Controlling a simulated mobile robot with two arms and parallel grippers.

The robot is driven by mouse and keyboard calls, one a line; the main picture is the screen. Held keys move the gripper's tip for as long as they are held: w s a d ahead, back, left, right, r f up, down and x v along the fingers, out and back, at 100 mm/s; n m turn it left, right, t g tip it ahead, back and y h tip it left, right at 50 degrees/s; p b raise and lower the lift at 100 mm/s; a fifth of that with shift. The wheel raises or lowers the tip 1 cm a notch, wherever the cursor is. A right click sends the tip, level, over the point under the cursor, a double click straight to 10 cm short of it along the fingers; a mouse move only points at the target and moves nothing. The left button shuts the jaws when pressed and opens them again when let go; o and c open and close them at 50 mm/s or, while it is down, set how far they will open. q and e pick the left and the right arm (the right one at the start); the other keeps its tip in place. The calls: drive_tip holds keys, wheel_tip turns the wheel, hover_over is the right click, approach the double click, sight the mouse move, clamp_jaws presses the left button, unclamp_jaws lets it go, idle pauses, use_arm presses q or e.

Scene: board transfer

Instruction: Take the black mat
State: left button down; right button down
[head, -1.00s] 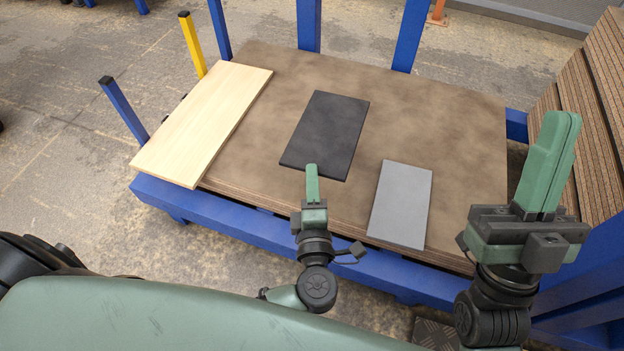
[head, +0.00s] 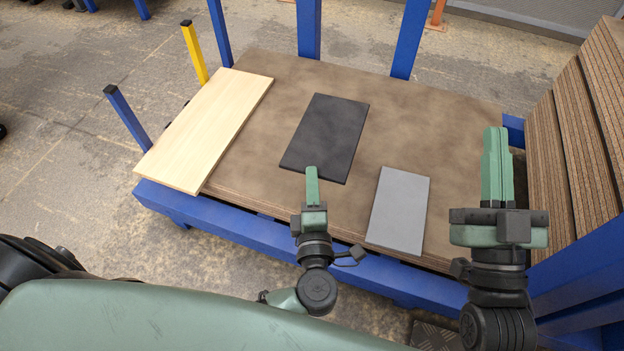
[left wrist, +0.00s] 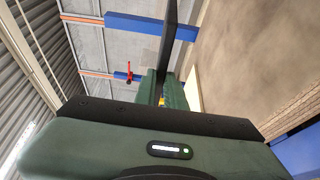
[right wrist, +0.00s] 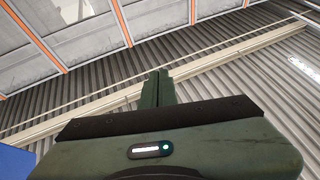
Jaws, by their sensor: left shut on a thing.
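The black mat (head: 325,135) lies over the middle of the brown board surface, with its near edge towards me. My left gripper (head: 311,172) is at that near edge and is shut on the mat. In the left wrist view the mat (left wrist: 171,35) shows edge-on as a dark strip running between the fingers (left wrist: 167,92). My right gripper (head: 496,160) is raised at the right, apart from the mat. Its fingers lie together with nothing between them, also in the right wrist view (right wrist: 157,85).
A pale wood board (head: 205,130) lies at the left of the brown surface (head: 440,130). A grey panel (head: 399,210) lies right of the mat. Blue posts (head: 309,30) and a yellow post (head: 194,52) stand around the blue frame. Stacked boards (head: 590,130) stand at the right.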

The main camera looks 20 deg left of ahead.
wheel_tip(320, 180, down, 17)
drive_tip(key=s+d+g+h+p, duration=0.1)
drive_tip(key=d+g+h+p, duration=0.1)
drive_tip(key=g, duration=0.8)
drive_tip(key=shift+d+h+p, duration=0.35)
drive_tip(key=shift+h+p, duration=0.35)
drive_tip(key=shift+p, duration=0.15)
